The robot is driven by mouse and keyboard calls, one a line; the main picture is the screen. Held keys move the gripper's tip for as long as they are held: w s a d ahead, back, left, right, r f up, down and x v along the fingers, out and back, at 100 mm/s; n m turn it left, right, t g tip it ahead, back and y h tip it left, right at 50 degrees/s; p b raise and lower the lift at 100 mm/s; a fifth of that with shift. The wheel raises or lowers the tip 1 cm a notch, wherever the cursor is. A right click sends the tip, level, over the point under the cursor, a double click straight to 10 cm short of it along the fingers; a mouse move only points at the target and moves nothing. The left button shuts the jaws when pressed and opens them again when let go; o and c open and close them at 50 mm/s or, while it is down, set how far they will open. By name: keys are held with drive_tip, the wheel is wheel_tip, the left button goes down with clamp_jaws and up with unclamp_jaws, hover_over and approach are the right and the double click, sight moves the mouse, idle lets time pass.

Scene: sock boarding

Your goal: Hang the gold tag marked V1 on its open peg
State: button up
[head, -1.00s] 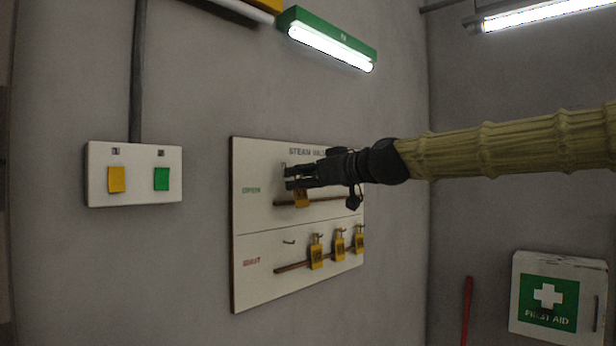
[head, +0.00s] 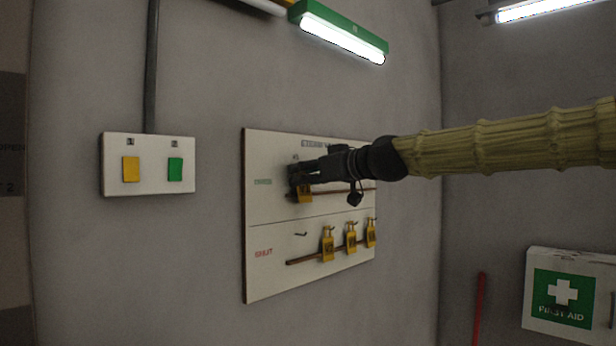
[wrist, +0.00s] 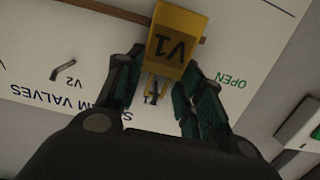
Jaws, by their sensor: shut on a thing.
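The gold tag marked V1 (wrist: 172,48) is between the fingers of my gripper (wrist: 160,88) in the wrist view, its brass top part toward the palm. In the head view the tag (head: 304,194) hangs just below my gripper (head: 293,182), in front of the left end of the board's OPEN row. My gripper is shut on it. The OPEN word (wrist: 231,80) lies to the right in the wrist view. A bare peg marked V2 (wrist: 68,68) stands to the left. I cannot make out the V1 peg clearly, nor whether the tag touches it.
The white valve board (head: 262,220) has a brown rail in each row. The SHUT row has a bare peg (head: 301,234) at left and three gold tags (head: 328,245) to its right. A switch plate (head: 150,180) is on the wall at left. A first aid box (head: 540,313) is at lower right.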

idle(0.4)
drive_tip(key=o, duration=0.8)
drive_tip(key=shift+d, duration=0.1)
